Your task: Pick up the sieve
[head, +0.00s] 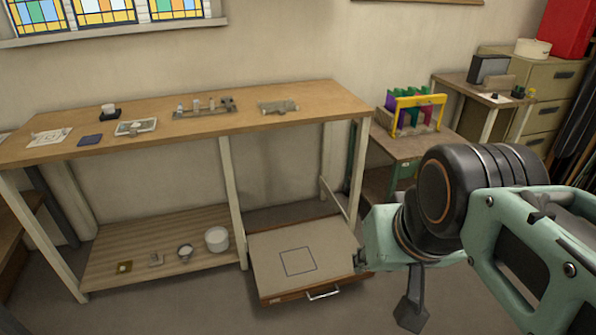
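A small round, pale, shallow thing with a dark rim (185,252) lies on the lower shelf of the long table, left of a white tub. It may be the sieve, but it is too small to be sure. My arm reaches in from the right in the head view. A dark end piece (411,312) hangs below its pale green wrist and seems to be part of my gripper. It is well to the right of the shelf and apart from the round thing. The fingers do not show clearly, and I see nothing held.
The white tub (217,240) stands beside the round thing, with small items to the left. A low drawer unit (270,268) with a marked square stands right of the shelf (140,262). The long wooden tabletop (300,100) overhangs the shelf. A side table (405,150) holds a yellow rack.

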